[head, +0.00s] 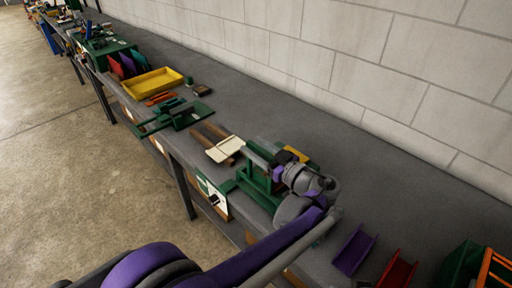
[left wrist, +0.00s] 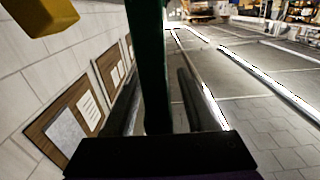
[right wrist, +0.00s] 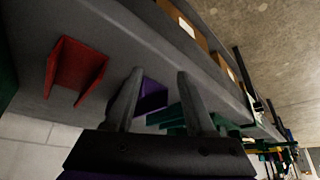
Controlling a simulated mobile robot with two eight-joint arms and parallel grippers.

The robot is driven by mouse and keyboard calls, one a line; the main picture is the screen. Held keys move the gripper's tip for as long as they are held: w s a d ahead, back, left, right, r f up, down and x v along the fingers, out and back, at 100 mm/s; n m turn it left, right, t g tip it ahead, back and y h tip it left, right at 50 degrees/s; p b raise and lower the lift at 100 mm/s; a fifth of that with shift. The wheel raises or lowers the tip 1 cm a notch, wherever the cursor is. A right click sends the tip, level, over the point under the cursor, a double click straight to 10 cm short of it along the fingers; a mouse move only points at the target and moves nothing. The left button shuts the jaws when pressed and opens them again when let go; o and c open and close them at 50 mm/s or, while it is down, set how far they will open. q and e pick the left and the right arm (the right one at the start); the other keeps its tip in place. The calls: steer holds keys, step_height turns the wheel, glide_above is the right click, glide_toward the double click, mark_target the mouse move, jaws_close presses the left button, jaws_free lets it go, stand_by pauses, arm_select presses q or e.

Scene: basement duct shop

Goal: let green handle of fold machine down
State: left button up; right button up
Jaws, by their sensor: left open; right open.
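The green fold machine (head: 258,188) stands on the grey bench, right of centre in the head view. My left gripper (head: 254,157) is over it, reaching in from the right side of the machine. In the left wrist view a dark green upright bar, seemingly the handle (left wrist: 153,60), stands between the two open fingers of my left gripper (left wrist: 161,70). I cannot tell whether a finger touches it. My right gripper (right wrist: 160,72) is open and empty in its wrist view. It is above the bench, near a purple channel piece (right wrist: 152,96) and a red one (right wrist: 76,68).
On the bench (head: 330,140) lie a cream sheet on brown wood (head: 224,149), another green tool (head: 175,115) and a yellow tray (head: 153,82). The purple (head: 354,251) and red (head: 397,271) channel pieces lie at lower right. A block wall (head: 350,60) runs behind.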

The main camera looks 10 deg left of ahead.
arm_select(q)
steer(key=shift+c, duration=0.2)
jaws_close()
stand_by(1.3)
